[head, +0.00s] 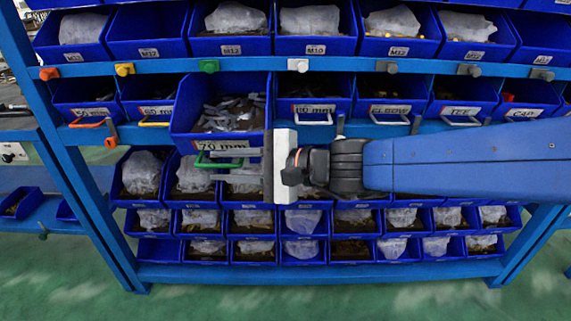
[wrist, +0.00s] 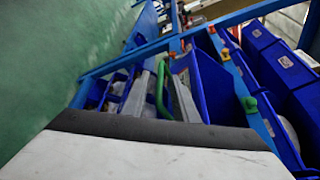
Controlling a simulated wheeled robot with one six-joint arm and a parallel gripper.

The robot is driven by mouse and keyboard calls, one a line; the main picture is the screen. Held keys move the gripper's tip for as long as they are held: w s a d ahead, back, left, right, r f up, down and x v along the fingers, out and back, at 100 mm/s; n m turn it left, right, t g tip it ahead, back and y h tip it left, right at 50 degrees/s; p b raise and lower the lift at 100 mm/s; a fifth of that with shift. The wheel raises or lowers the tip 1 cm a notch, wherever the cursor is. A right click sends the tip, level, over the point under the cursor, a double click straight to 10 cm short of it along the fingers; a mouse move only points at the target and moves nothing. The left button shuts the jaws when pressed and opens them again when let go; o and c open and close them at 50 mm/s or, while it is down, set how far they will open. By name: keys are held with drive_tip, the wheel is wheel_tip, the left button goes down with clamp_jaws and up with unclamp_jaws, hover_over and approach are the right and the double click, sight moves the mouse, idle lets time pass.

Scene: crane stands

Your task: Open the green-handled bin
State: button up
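The green-handled bin (head: 222,115) is a blue bin labelled "70 mm", holding loose metal parts. It juts out of the middle shelf row, further forward than its neighbours. Its green handle (head: 220,160) is on the lower front. My gripper (head: 215,165) comes in from the right, its grey fingers apart above and below the handle's level. In the wrist view the green handle (wrist: 161,90) shows between the two grey fingers of my gripper (wrist: 163,85), with no clear clamp on it. The fingertips are partly hidden there, and so is the bin's lower front edge.
Neighbouring bins have a yellow handle (head: 155,123), an orange handle (head: 88,123) and a white handle (head: 312,120). A blue shelf rail with coloured knobs, including a green knob (head: 209,66), runs above. Lower bins (head: 255,222) hold bagged parts. Green floor (head: 60,275) is clear in front.

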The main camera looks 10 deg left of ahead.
drive_tip(key=v, duration=1.6)
drive_tip(key=shift+d, duration=0.2)
drive_tip(key=shift+s+r, duration=0.1)
drive_tip(key=shift+r, duration=0.05)
drive_tip(key=s+d+f+n+t+h, duration=0.2)
drive_tip(key=d+f+n+h, duration=0.4)
drive_tip(key=d+f, duration=0.8)
drive_tip(key=s+d+f+h, duration=0.1)
drive_tip(key=d+h, duration=0.3)
drive_tip(key=d, duration=0.7)
drive_tip(key=s+d+f+n+t+h, duration=0.1)
drive_tip(key=d+h, duration=0.4)
drive_tip(key=d, duration=0.6)
drive_tip(key=shift+s+f+h, duration=0.2)
drive_tip(key=shift+f+h, duration=0.1)
drive_tip(key=shift+f, duration=0.45)
drive_tip(key=shift+d, duration=0.1)
